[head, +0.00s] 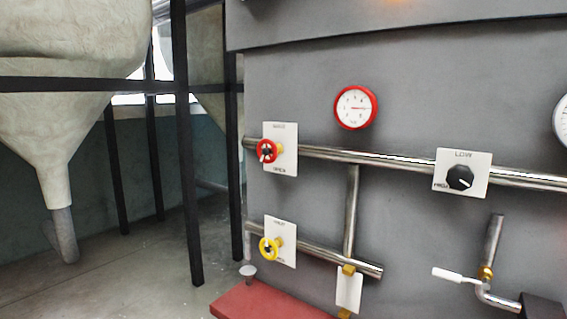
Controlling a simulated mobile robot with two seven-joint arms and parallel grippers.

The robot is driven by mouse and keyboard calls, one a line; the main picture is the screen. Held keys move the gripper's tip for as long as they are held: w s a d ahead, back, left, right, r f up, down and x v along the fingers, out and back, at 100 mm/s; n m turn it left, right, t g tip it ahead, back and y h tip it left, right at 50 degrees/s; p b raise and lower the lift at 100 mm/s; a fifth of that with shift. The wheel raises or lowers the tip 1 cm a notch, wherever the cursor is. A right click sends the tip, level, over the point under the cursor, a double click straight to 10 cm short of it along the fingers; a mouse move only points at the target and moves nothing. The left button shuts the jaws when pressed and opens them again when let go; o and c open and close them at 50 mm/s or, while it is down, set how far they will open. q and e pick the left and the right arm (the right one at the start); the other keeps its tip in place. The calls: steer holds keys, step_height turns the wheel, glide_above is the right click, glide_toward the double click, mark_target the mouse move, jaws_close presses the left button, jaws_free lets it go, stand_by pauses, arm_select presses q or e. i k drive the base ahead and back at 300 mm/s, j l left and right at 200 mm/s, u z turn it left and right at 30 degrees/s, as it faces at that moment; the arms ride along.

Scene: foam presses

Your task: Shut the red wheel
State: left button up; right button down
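The small red wheel (266,150) is mounted on a white plate (287,160) with lettering, on the upper horizontal pipe at the left of the grey machine panel. A dark hub shows at its middle. Whether the valve is open or shut cannot be told from here. Neither of my grippers is in the head view, and nothing touches the wheel.
A yellow wheel (269,247) sits below on a lower pipe (335,258). A red-rimmed gauge (355,107), a black knob (460,177) and a white-handled lever (455,276) are to the right. A red platform (265,302) juts out below. Dark posts (188,160) stand left.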

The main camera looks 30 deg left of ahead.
mark_target(267, 151)
steer(key=u, duration=1.2)
steer(key=i+j+z, duration=0.1)
steer(key=z, duration=0.35)
steer(key=i+j+z, duration=0.1)
steer(key=z, duration=0.35)
steer(key=j+z, duration=0.25)
steer(key=z, duration=0.15)
steer(key=i, duration=0.05)
